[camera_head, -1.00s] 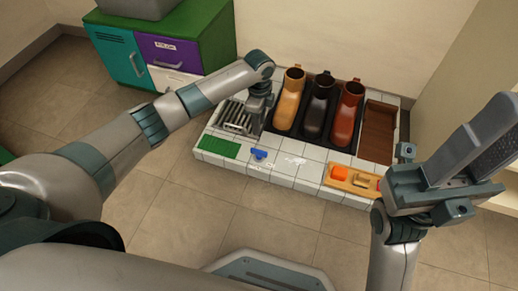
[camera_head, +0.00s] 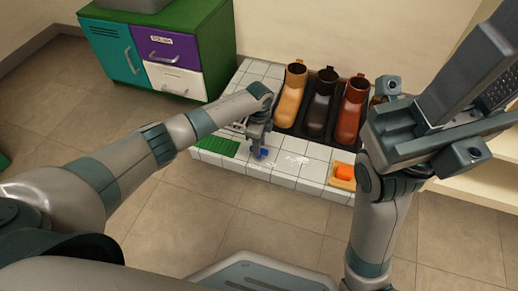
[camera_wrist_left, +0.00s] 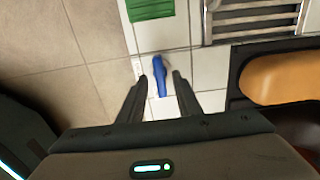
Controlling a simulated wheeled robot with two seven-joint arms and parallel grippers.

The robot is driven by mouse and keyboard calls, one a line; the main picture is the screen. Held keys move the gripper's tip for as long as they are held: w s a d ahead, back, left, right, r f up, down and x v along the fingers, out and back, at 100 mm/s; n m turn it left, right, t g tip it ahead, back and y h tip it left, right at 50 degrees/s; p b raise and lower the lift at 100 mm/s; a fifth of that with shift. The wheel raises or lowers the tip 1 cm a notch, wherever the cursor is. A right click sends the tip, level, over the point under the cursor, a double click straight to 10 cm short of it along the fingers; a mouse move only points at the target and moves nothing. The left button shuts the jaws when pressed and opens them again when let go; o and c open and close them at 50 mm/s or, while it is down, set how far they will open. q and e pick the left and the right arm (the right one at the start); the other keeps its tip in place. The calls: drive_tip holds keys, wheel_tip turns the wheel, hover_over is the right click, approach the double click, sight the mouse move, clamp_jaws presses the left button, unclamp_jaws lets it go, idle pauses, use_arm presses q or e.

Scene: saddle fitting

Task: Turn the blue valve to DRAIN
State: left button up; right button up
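The blue valve (camera_head: 262,153) sits on the white tiled counter near its front edge, partly hidden by my left gripper in the head view. In the left wrist view the blue valve (camera_wrist_left: 160,76) is a slim handle pointing down the picture, between the fingertips. My left gripper (camera_head: 258,143) is over the valve, with its fingers (camera_wrist_left: 161,76) open on either side; a gap shows on both sides, and I cannot tell its height. White markings lie beside the valve, too small to read. My right gripper (camera_head: 480,75) is raised at the upper right, away from the valve.
A green pad (camera_head: 216,146) lies left of the valve, with a metal grate (camera_wrist_left: 252,18) behind it. Tan, black and red-brown boot-like forms (camera_head: 318,104) stand behind. An orange block (camera_head: 344,172) sits in a tray at right. A green cabinet (camera_head: 215,55) is at back left.

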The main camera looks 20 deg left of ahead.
use_arm(q)
drive_tip(key=shift+f, duration=0.5)
clamp_jaws()
